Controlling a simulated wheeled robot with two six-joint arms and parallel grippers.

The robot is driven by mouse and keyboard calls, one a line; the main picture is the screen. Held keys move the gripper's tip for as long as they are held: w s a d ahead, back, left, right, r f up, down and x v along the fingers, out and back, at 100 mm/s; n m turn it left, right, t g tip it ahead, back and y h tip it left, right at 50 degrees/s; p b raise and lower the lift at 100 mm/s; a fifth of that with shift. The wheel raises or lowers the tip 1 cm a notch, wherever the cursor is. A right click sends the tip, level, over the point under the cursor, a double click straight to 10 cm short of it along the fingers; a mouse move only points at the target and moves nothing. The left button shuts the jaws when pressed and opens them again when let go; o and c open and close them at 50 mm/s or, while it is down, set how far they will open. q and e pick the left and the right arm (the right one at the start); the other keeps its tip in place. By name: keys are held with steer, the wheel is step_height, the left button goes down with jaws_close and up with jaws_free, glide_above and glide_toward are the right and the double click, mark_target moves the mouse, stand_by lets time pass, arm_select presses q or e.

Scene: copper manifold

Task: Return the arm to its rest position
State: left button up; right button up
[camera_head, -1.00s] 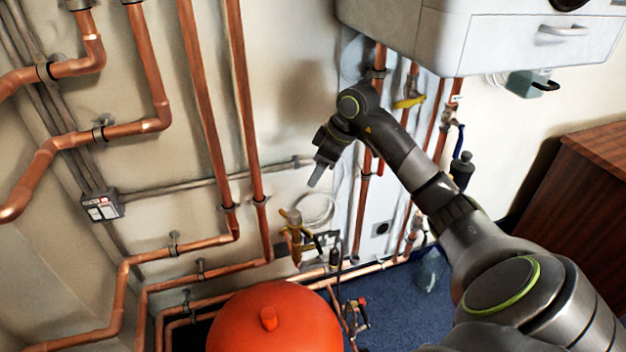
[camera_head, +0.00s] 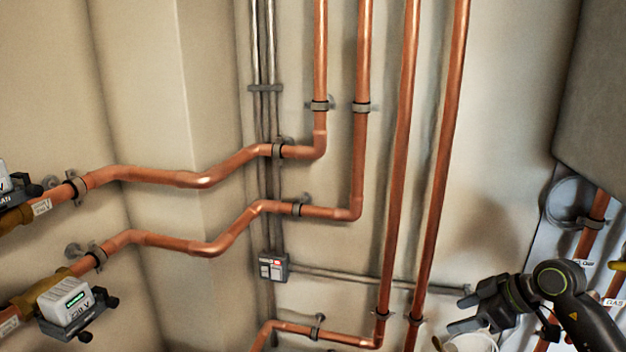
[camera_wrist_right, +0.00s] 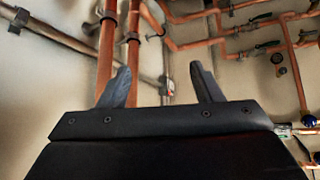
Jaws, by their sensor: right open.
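My right gripper (camera_head: 462,312) is at the lower right of the head view, on a dark arm that comes in from the right edge. It is in front of the wall, near the lower ends of two long vertical copper pipes (camera_head: 440,170). In the right wrist view its two fingers (camera_wrist_right: 158,88) stand apart with nothing between them. Copper pipes (camera_wrist_right: 107,50) and the wall show beyond the fingers. My left gripper is not in view.
Copper pipes (camera_head: 190,179) run along the wall and its corner. Two valve units sit at the left, one with a lit green display (camera_head: 68,304). A small switch box (camera_head: 273,267) is on the wall. A grey cabinet (camera_head: 597,100) hangs at the upper right.

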steer(key=s+a+r+n+t+y, duration=0.2)
steer(key=s+a+r+t+y, duration=0.1)
steer(key=a+r+t+y, duration=0.55)
steer(key=s+d+f+m+t+h, duration=0.3)
steer(key=d+m+h, duration=0.2)
steer(key=m+h, duration=0.3)
steer(key=s+d+f+m+t+h, duration=0.35)
steer(key=d+m+h, duration=0.25)
steer(key=h, duration=0.4)
steer(key=s+d+f+m+g+h, duration=0.2)
steer(key=s+f+g+h, duration=0.1)
steer(key=s+f+g, duration=0.55)
steer(key=s+a+f+n+g+y, duration=0.2)
steer(key=s+a+f+g, duration=0.15)
steer(key=s+f, duration=0.35)
steer(key=s+a+f+n+g+y, duration=0.1)
steer(key=s+a+f+g+y, duration=0.3)
steer(key=s, duration=0.4)
step_height(320, 180, down, 21)
steer(key=d+g+p, duration=0.2)
steer(key=p, duration=0.2)
steer(key=s+a+f+g+p, duration=0.1)
steer(key=s+f+p, duration=0.3)
steer(key=s+f, duration=0.8)
steer(key=s, duration=0.4)
steer(key=shift+a+f, duration=0.15)
steer(key=shift+a, duration=0.05)
